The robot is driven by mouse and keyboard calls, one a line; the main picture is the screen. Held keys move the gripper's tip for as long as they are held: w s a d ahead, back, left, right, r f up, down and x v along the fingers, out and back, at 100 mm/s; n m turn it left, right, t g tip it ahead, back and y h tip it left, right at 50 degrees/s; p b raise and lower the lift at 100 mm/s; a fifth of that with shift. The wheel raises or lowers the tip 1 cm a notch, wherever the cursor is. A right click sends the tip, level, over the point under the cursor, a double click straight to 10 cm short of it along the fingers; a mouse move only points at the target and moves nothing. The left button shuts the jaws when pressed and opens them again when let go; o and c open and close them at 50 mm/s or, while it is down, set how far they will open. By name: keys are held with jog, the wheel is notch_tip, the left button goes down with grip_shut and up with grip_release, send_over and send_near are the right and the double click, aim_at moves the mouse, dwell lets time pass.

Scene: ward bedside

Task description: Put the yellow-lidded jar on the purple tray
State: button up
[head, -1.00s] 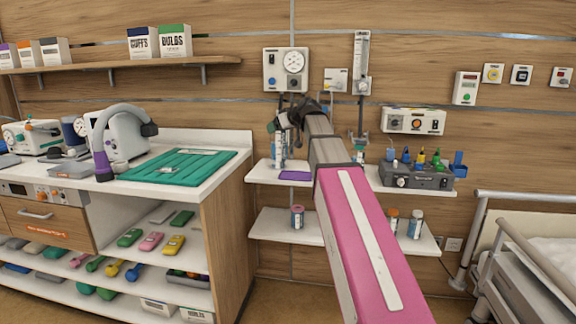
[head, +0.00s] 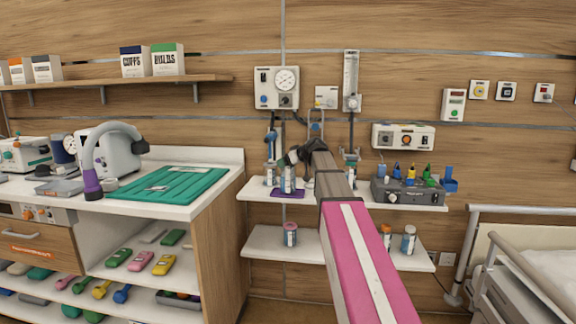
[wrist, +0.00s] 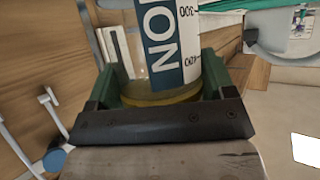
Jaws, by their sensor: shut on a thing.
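My gripper (head: 291,158) is at the wall's upper shelf, its green fingers shut on a clear jar (head: 287,180) with a white and blue label. In the wrist view the jar (wrist: 178,50) sits between both fingers (wrist: 168,90), with a yellow band at the end nearest the palm. The lid is hard to make out in the head view. The purple tray (head: 288,194) lies on the upper shelf. The jar is over the tray in the head view, its lower end close to it; I cannot tell whether they touch.
Another small container (head: 269,175) stands just left of the held jar. The grey device with coloured parts (head: 408,191) fills the shelf's right. The lower shelf (head: 268,244) holds a pink-lidded jar (head: 290,234) and other jars at right. Wall devices (head: 277,88) hang above.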

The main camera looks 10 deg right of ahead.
jog(key=shift+f, duration=0.5)
jog(key=o, duration=1.5)
jog(key=shift+c, duration=0.2)
jog(key=v, duration=1.2)
jog(key=s+a+f+m+g+h, duration=0.1)
jog(key=s+a+f+g, duration=0.15)
jog(key=f, duration=0.65)
jog(key=s+a+f+m+g+h, duration=0.15)
jog(key=s+f, duration=0.25)
jog(key=f, duration=0.4)
jog(key=s+a+f+m+g+h, duration=0.1)
jog(key=s+f, duration=0.2)
jog(key=f, duration=0.6)
jog(key=s+a+f+m+g+h, duration=0.1)
jog(key=s+f+m+g+h, duration=0.3)
jog(key=s+f, duration=1.5)
jog(key=shift+s+a+f+g, duration=0.25)
jog(key=shift+s+f+g, duration=0.05)
jog(key=shift+f, duration=0.5)
